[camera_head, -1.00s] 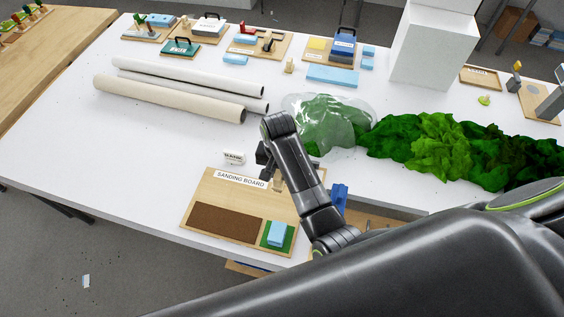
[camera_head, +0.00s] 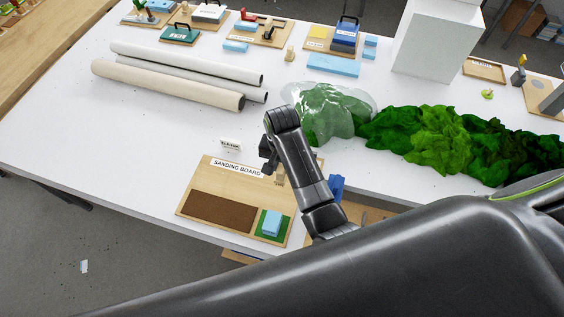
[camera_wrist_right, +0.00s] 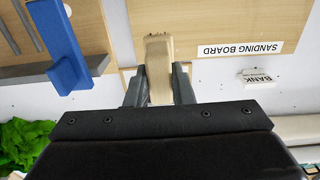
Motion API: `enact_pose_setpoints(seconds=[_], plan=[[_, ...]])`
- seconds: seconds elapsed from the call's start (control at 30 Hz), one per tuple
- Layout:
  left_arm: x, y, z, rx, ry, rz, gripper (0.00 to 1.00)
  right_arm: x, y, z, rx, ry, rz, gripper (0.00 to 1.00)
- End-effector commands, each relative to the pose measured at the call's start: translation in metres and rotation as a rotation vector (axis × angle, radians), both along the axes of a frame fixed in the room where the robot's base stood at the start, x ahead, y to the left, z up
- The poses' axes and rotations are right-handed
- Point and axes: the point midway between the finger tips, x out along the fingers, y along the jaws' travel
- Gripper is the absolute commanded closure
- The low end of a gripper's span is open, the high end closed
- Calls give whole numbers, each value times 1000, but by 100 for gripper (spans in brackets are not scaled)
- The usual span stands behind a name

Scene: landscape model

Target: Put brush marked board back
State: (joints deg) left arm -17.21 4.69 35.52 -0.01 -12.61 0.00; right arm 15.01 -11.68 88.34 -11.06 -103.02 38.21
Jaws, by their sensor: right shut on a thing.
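My right gripper (camera_wrist_right: 158,84) is shut on a pale wooden piece, seemingly the brush (camera_wrist_right: 159,62), with streaked grain. In the wrist view the brush points away from the gripper, over the edge of the tan board labelled SANDING BOARD (camera_wrist_right: 220,22). In the head view the sanding board (camera_head: 215,181) lies at the table's front edge, and my right gripper (camera_head: 272,162) is at its back right corner. The wrist and arm partly hide the brush there. Whether the brush touches the board, I cannot tell. My left gripper is out of view.
A small block marked BANK (camera_wrist_right: 257,77) stands behind the board. A blue tool (camera_head: 336,187) is just right of my arm. Green foliage (camera_head: 440,140) and a clear bag (camera_head: 330,112) lie behind. Long rolls (camera_head: 170,84) lie at the back left; the table's left is clear.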

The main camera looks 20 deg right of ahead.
Motion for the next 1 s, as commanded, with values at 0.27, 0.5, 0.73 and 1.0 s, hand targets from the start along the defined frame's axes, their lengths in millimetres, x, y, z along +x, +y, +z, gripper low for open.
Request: enact_pose_setpoints(seconds=[0.27,0.5,0.73,1.0], plan=[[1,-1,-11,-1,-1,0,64,0,0,-22,0,1,0,100],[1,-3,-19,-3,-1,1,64,0,0,-39,0,1,0,100],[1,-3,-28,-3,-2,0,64,0,0,-55,0,0,0,100],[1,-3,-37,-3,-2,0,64,0,0,-74,0,0,0,100]])
